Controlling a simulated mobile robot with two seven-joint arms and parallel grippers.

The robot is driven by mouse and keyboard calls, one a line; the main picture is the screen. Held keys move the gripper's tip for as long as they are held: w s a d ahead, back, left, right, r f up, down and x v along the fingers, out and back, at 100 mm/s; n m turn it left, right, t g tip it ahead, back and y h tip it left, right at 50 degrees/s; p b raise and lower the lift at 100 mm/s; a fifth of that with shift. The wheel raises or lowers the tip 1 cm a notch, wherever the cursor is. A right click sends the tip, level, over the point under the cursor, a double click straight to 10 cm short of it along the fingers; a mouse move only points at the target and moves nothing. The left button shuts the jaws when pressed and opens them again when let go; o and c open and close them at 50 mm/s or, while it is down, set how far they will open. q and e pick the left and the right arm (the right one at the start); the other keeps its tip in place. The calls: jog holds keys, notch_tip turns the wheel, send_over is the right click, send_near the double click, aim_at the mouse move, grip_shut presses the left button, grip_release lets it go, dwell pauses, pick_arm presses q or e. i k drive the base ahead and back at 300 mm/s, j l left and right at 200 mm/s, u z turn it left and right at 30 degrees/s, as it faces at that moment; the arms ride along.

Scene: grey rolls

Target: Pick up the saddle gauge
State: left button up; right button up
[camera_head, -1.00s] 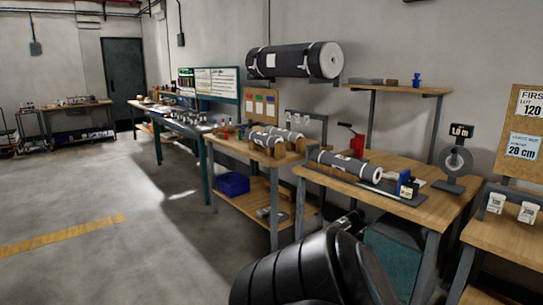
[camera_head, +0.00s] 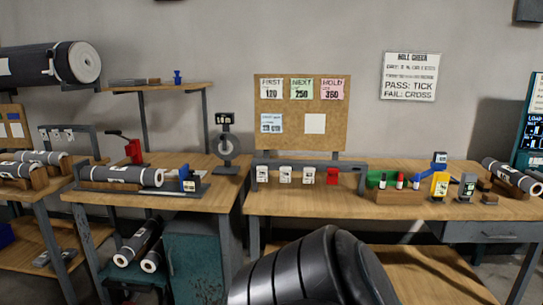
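I cannot tell for sure which item is the saddle gauge. On the right bench, a blue device (camera_head: 440,160) stands behind a yellow handheld device (camera_head: 439,185), with a dark grey device (camera_head: 467,186) beside them. On the left bench, a blue block with a pale label (camera_head: 187,181) sits at the right end of a grey roll (camera_head: 122,175) in a fixture. A small blue object (camera_head: 178,77) stands on the wall shelf. Neither of my grippers shows; only a black segmented part of my own body fills the bottom middle.
The right bench (camera_head: 290,203) and left bench (camera_head: 215,192) stand side by side. White tags and a red one hang on a low rack (camera_head: 308,164). A green and wooden marker holder (camera_head: 398,196) is nearby. Rolls (camera_head: 137,243) lie below the left bench. A corkboard (camera_head: 301,140) stands behind.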

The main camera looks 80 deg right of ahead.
aim_at(439, 158)
jog(key=z, duration=3.75)
jog(key=i+l+u, duration=0.1)
jog(key=i+l, duration=0.75)
jog(key=i+l+u, duration=0.1)
jog(key=i+l, duration=1.7)
jog(key=l, duration=0.2)
jog(key=i+j+u, duration=0.05)
